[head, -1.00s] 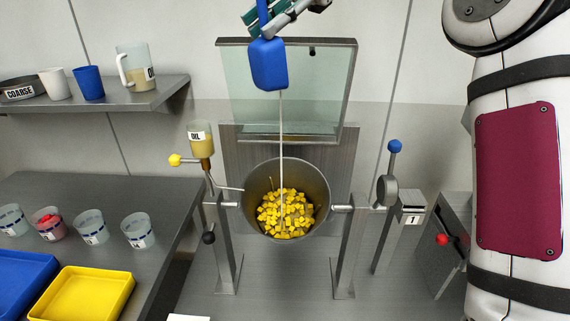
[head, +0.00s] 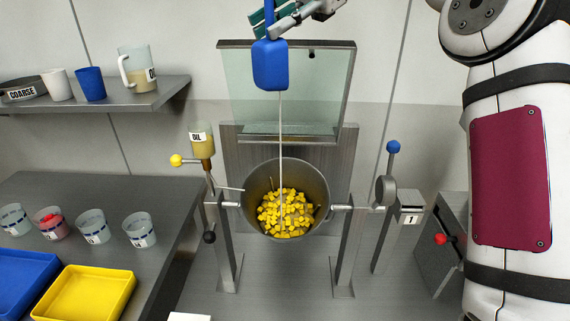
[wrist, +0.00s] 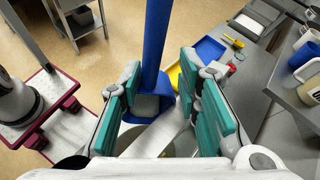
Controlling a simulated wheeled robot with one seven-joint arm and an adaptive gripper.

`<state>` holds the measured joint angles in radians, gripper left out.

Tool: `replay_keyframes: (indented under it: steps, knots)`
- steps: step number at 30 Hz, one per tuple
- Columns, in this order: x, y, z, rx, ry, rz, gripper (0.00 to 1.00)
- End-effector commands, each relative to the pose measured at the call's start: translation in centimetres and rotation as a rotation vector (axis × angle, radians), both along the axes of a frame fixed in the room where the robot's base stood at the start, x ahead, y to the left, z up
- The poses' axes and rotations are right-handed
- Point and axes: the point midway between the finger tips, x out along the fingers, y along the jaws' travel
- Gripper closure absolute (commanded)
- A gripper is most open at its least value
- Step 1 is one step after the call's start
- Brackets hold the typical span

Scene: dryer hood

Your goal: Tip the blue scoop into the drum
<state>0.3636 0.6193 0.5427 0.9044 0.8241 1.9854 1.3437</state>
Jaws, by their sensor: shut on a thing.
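The blue scoop (head: 270,65) hangs high over the drum, its bowl tipped downward, with a thin pale stream falling from it into the drum. My gripper (head: 282,15) is shut on the scoop's handle at the top edge of the head view. In the wrist view the blue handle (wrist: 156,50) runs between the teal finger pads of my gripper (wrist: 160,95). The grey metal drum (head: 318,180) is open at the top and holds many yellow cubes (head: 288,212). The inside of the scoop is hidden.
A raised glass lid (head: 285,95) stands behind the drum. An oil bottle (head: 202,142) and yellow-knobbed lever (head: 177,160) are left of it, a blue-knobbed lever (head: 393,147) right. A shelf (head: 130,99) and a bench with cups and trays (head: 85,293) stand left.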

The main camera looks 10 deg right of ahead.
Motion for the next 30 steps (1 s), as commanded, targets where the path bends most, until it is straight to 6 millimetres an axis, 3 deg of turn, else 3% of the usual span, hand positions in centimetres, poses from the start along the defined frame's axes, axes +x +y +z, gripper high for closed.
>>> replay_keyframes:
  steps: [30]
  knots:
    - [0.6, -1.1, 2.8, 0.096, 0.054, 0.005, 1.00]
